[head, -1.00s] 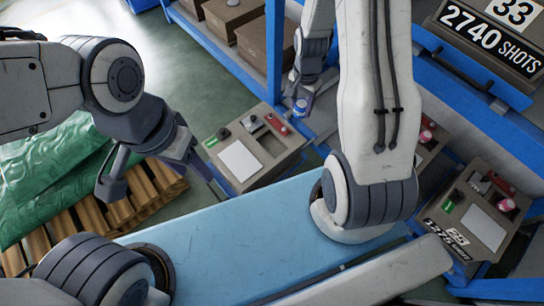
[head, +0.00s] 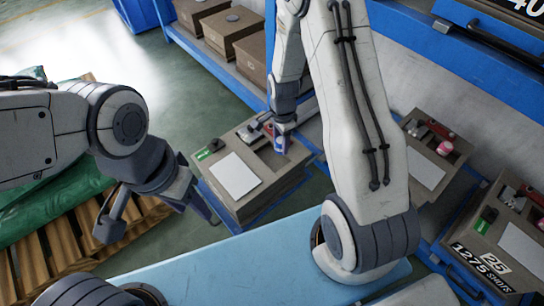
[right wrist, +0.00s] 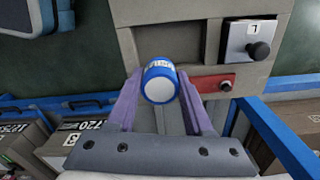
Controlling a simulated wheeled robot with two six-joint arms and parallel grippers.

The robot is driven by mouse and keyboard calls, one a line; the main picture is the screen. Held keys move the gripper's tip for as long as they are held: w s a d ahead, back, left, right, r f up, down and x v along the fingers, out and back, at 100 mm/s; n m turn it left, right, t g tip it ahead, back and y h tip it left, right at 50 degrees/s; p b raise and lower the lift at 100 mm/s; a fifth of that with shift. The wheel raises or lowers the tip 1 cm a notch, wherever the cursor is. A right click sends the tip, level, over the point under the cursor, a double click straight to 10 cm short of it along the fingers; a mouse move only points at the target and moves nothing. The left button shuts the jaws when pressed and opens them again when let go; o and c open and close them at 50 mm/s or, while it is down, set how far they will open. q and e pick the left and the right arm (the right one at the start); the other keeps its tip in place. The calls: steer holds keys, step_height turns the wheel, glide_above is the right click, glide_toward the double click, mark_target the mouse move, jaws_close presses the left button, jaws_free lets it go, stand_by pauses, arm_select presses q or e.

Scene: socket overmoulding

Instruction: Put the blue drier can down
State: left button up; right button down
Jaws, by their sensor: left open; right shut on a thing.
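The blue drier can (head: 281,145) has a white end, which faces the camera in the right wrist view (right wrist: 160,84). My right gripper (head: 283,132) is shut on it, with a purple finger on each side in the right wrist view (right wrist: 158,102). The can is over the right part of a grey-brown box (head: 262,192), by an open recess. I cannot tell whether the can touches the box. My left gripper (head: 160,213) is open and empty, left of the box.
The box carries a white card (head: 235,175), a green piece (head: 204,154) and, in the right wrist view, a red piece (right wrist: 213,84) and a black-knobbed block (right wrist: 250,43). Similar boxes (head: 426,187) stand at right. A blue shelf (head: 222,62) holds cartons behind.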

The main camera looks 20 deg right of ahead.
steer(key=a+f, duration=0.1)
steer(key=w+a, duration=0.1)
steer(key=shift+a+f+b, duration=0.3)
steer(key=shift+f+b, duration=0.05)
steer(key=shift+f, duration=0.05)
step_height(320, 180, down, 4)
steer(key=shift+f+b, duration=0.1)
steer(key=shift+b, duration=1.1)
steer(key=shift+r, duration=0.2)
steer(key=shift+f, duration=0.15)
steer(key=shift+c, duration=1.5)
jaws_free()
